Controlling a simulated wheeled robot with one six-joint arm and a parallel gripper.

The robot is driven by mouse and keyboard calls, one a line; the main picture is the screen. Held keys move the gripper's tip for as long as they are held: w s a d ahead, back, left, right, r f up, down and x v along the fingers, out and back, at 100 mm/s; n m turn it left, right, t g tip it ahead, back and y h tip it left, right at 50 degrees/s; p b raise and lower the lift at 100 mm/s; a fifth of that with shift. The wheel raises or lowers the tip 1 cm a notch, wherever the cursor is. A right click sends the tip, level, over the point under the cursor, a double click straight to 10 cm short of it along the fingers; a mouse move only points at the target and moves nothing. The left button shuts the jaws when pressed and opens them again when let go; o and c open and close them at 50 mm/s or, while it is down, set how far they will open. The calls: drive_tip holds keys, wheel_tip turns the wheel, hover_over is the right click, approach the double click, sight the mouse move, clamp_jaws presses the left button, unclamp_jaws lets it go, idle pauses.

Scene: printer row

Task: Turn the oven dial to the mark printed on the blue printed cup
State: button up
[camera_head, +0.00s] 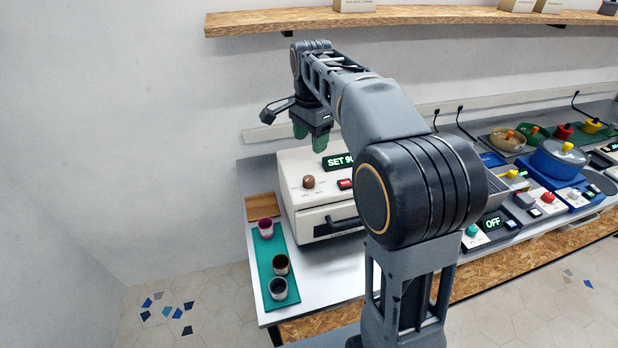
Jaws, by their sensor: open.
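The white oven (300,215) stands on the counter, partly behind my arm. Its brown dial (309,181) is on the front panel, left of a red button and below a green display reading "SET 90", its right end cut off by my arm. My gripper (310,138) is open and empty, with green fingertips, above the oven's top left and apart from the dial. On the green mat stand a magenta cup (265,228), a brown cup (281,265) and a dark grey cup (278,289). I cannot tell which is the blue printed cup; no mark is readable.
The green mat (262,258) lies along the counter's left edge, with a wooden block (262,207) behind it. Right of my arm are a blue pot (558,158), several pans and panels with knobs. A wooden shelf (270,22) runs overhead. Bare counter lies before the oven.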

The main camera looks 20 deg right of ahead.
sight(309, 178)
drive_tip(key=shift+m, duration=0.4)
drive_tip(key=f, duration=0.9)
drive_tip(key=w+f, duration=0.1)
drive_tip(key=f, duration=0.4)
drive_tip(key=shift+w+p, duration=0.1)
drive_tip(key=shift+p, duration=0.25)
drive_tip(key=shift+c, duration=0.4)
drive_tip(key=c, duration=0.8)
drive_tip(key=shift+n, duration=1.9)
drive_tip(key=shift+c, duration=0.2)
drive_tip(key=o, duration=0.9)
drive_tip(key=shift+r, duration=0.1)
